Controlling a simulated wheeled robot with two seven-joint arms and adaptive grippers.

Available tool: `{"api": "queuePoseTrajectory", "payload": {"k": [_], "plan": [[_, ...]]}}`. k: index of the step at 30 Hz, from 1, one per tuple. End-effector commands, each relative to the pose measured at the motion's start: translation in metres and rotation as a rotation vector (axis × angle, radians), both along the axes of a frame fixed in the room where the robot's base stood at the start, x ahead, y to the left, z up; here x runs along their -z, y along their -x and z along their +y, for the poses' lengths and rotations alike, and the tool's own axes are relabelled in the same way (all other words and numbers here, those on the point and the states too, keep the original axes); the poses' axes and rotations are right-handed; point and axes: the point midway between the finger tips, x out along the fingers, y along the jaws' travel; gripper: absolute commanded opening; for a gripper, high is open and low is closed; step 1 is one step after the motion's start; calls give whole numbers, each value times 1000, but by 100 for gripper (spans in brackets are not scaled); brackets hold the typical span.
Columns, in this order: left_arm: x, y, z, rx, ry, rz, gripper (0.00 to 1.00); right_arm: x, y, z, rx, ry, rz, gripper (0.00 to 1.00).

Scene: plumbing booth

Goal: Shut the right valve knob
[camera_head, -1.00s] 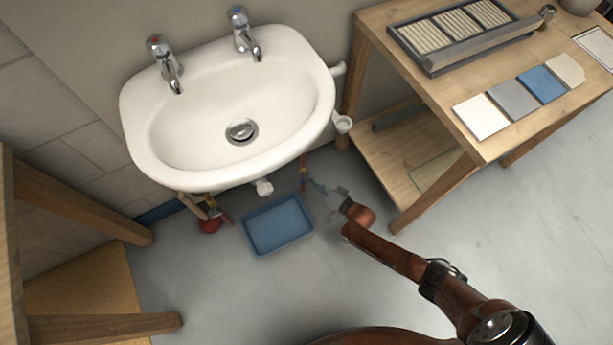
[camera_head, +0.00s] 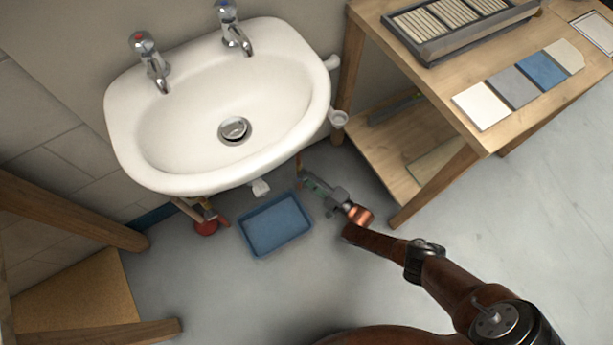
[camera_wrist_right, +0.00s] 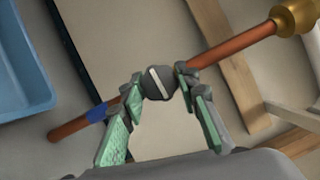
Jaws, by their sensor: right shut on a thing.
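The right valve knob (camera_wrist_right: 160,83) is dark grey with a pale stripe across its face, on a copper pipe (camera_wrist_right: 233,51) in the right wrist view. My right gripper (camera_wrist_right: 159,86) has its green-padded fingers on either side of the knob and is shut on it. In the head view my right gripper (camera_head: 308,184) is low under the right side of the sink, by the pipe, and the knob is too small to make out there. My left gripper is not in view.
The white sink (camera_head: 270,120) with two taps overhangs the pipes. A blue tray (camera_head: 275,226) lies on the floor left of my right gripper. A red knob (camera_head: 206,227) is under the sink's left side. A wooden workbench (camera_head: 440,160) stands to the right.

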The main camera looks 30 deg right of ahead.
Motion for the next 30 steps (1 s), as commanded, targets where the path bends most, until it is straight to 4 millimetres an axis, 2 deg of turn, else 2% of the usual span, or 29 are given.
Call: {"api": "queuePoseTrajectory", "payload": {"k": [19,20,27,30], "plan": [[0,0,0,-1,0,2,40,1,0,-2,4,-53,4,5],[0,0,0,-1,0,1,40,1,0,-1,4,-53,4,30],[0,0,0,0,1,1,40,1,0,-1,2,-52,3,46],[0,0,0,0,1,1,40,1,0,0,1,-52,3,47]]}}
